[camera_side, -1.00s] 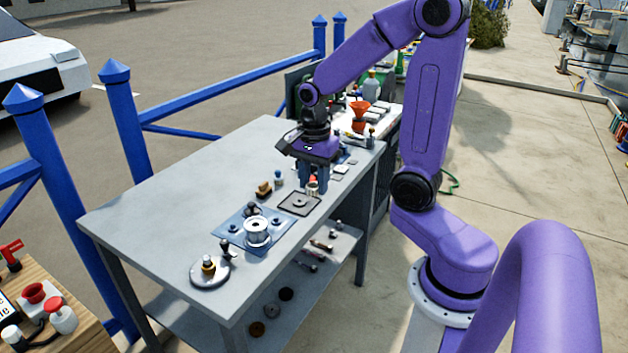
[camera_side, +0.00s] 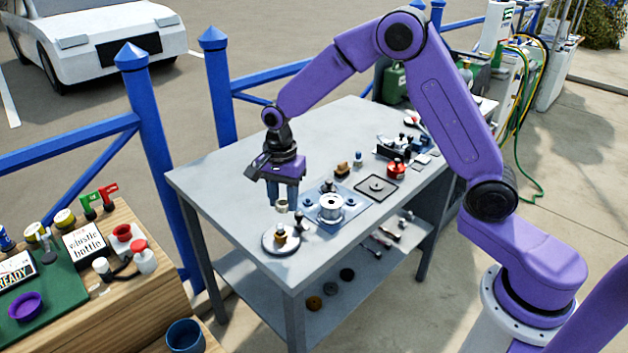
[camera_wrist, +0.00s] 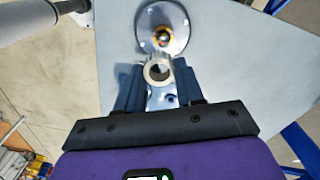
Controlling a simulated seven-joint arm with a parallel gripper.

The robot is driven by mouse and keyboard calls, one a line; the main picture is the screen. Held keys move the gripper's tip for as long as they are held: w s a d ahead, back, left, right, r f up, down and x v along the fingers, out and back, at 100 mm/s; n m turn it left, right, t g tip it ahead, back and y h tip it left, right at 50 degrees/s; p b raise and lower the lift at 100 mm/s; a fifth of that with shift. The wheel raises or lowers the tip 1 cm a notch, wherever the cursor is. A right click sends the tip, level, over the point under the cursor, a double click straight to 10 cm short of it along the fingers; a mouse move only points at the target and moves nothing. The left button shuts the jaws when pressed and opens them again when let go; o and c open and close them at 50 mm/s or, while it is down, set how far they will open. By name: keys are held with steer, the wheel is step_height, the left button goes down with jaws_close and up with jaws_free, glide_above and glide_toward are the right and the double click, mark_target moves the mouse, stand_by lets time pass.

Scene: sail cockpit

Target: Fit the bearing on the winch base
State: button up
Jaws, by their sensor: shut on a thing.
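The bearing (camera_side: 282,205) is a small pale ring held between the fingertips of my gripper (camera_side: 283,197). In the wrist view the bearing (camera_wrist: 158,71) shows as an open ring between the two blue-grey fingers. The winch base (camera_side: 271,246) is a round grey disc with a brass-coloured post, near the left front of the bench. My gripper points down and holds the bearing above the bench, apart from the base. In the wrist view the winch base (camera_wrist: 149,17) lies just beyond the bearing, and its post is not inside the ring.
A silver drum (camera_side: 330,207) stands on a blue mat (camera_side: 352,217) right of the base. A small dark-handled tool (camera_side: 300,224) stands close to the base's right side. A dark square tray (camera_side: 376,188) and a red item (camera_side: 396,169) are farther right. The bench's left part is clear.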

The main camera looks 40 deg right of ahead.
mark_target(280, 211)
steer(key=shift+w+a+f, duration=0.15)
steer(key=shift+a+f, duration=0.2)
steer(key=shift+a, duration=0.25)
steer(key=shift+f, duration=1.4)
steer(key=shift+f, duration=1.75)
stand_by(0.4)
steer(key=o, duration=1.5)
steer(key=shift+r, duration=0.15)
steer(key=shift+r, duration=3.1)
